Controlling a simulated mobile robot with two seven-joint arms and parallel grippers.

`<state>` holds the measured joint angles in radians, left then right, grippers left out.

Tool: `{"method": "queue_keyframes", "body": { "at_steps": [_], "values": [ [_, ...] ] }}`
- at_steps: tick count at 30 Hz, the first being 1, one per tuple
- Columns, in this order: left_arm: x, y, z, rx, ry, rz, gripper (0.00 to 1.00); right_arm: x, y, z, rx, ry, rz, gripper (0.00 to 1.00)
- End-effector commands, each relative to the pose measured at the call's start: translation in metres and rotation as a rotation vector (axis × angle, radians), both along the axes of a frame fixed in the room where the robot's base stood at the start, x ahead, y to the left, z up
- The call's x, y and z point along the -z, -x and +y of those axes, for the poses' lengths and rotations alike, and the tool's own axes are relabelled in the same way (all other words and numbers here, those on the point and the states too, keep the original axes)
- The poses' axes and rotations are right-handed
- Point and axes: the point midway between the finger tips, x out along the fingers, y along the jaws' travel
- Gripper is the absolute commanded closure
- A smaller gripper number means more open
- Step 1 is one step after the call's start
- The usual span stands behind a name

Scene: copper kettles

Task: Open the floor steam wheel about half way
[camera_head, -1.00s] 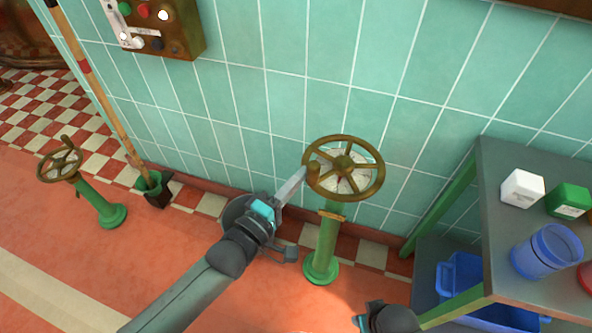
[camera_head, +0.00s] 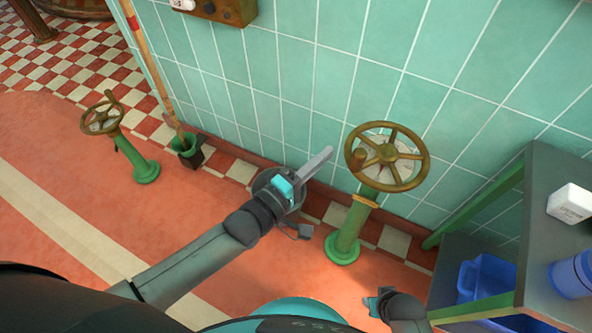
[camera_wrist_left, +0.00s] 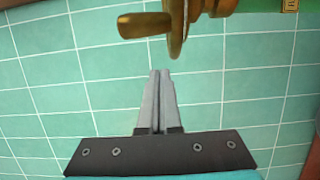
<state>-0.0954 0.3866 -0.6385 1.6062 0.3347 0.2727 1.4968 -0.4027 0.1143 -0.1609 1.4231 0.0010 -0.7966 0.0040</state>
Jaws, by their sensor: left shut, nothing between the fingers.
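The near floor wheel (camera_head: 416,182) is a bronze spoked handwheel on a green post, with a pale dial behind it and a knob on its left side. My left gripper (camera_head: 330,151) is shut and empty. In the head view its fingertips are just left of the rim, with a small gap. In the left wrist view the shut fingers (camera_wrist_left: 160,74) point at the wheel (camera_wrist_left: 177,30), seen edge-on, and its knob (camera_wrist_left: 143,25), without visible contact. Part of my right arm shows at the bottom; its fingers cannot be made out.
A second, smaller handwheel (camera_head: 103,119) on a green post stands at the left. A wooden pole stands in a green holder (camera_head: 184,143) by the tiled wall.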

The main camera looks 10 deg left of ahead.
Motion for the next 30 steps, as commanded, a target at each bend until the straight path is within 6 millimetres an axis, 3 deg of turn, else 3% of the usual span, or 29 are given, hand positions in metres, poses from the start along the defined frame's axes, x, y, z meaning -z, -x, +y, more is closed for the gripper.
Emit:
{"method": "queue_keyframes", "body": {
  "at_steps": [6, 15, 26, 30],
  "values": [
    [0.000, 0.030, 0.019, -0.001, -0.004, 0.003, 1.00, 0.014, 0.012, -0.009, -0.002, 0.010, 0.004, 0.50],
    [0.000, 0.057, 0.035, -0.001, -0.002, 0.001, 1.00, 0.026, 0.023, -0.018, -0.002, 0.018, 0.005, 0.50],
    [0.001, 0.061, 0.038, -0.002, -0.006, 0.000, 1.00, 0.028, 0.024, -0.019, -0.003, 0.019, 0.004, 0.50],
    [0.023, 0.056, 0.048, -0.027, -0.120, 0.005, 1.00, 0.028, 0.027, -0.020, -0.003, 0.020, 0.005, 0.50]
  ]
}}
